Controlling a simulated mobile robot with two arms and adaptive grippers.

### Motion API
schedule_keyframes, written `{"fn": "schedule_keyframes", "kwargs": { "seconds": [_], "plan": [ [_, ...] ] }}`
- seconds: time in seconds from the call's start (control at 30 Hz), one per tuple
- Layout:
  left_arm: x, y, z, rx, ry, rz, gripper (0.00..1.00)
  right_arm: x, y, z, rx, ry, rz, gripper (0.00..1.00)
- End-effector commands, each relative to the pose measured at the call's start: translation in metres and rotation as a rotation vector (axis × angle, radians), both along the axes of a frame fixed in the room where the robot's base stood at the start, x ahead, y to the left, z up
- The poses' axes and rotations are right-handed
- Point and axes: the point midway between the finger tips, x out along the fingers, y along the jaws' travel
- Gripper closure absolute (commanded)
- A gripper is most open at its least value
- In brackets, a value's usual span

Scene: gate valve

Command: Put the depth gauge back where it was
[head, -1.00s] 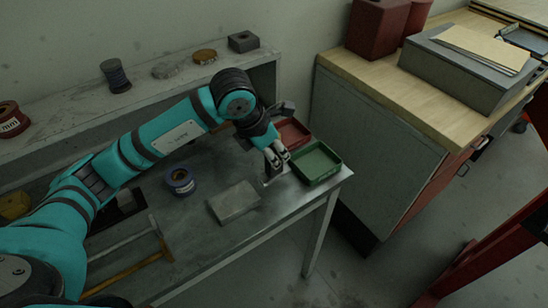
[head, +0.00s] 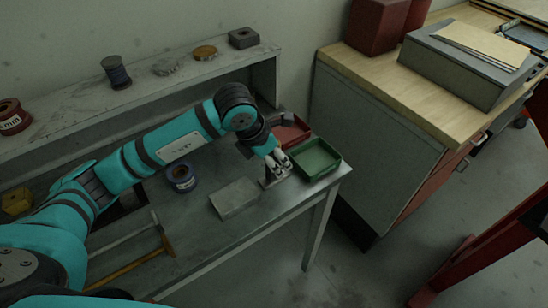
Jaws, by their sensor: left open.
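My left gripper (head: 282,168) is open, low over the right end of the grey metal table (head: 225,222), just left of the green tray (head: 316,158). A small grey metal piece (head: 269,180) stands on the table right at its fingertips. It may be the depth gauge, but it is too small and too covered by the fingers to be sure. I cannot tell whether the fingers touch it. My right gripper is not in view.
A red tray (head: 291,131) lies behind the green one. A flat grey block (head: 235,198), a blue tape roll (head: 181,177) and a hammer (head: 135,264) lie further left. A raised shelf (head: 190,82) runs behind. A wood-topped cabinet (head: 380,140) stands to the right.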

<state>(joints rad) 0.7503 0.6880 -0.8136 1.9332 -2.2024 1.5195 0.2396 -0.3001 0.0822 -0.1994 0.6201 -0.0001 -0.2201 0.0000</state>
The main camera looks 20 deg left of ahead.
Motion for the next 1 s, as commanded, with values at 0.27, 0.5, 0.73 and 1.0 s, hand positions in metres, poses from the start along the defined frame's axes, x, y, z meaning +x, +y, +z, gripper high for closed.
{"fn": "schedule_keyframes", "kwargs": {
  "seconds": [0.27, 0.5, 0.73, 1.0],
  "plan": [
    [-0.004, 0.004, 0.019, -0.001, -0.005, 0.0, 0.53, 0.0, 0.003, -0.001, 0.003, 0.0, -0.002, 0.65],
    [-0.02, 0.017, 0.068, 0.0, -0.007, 0.0, 0.53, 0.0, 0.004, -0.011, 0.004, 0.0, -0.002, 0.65],
    [-0.032, 0.026, 0.103, 0.0, -0.004, 0.001, 0.53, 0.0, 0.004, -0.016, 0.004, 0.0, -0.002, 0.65],
    [-0.037, 0.028, 0.114, 0.0, 0.001, 0.001, 0.53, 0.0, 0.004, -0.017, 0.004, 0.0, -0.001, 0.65]
  ]
}}
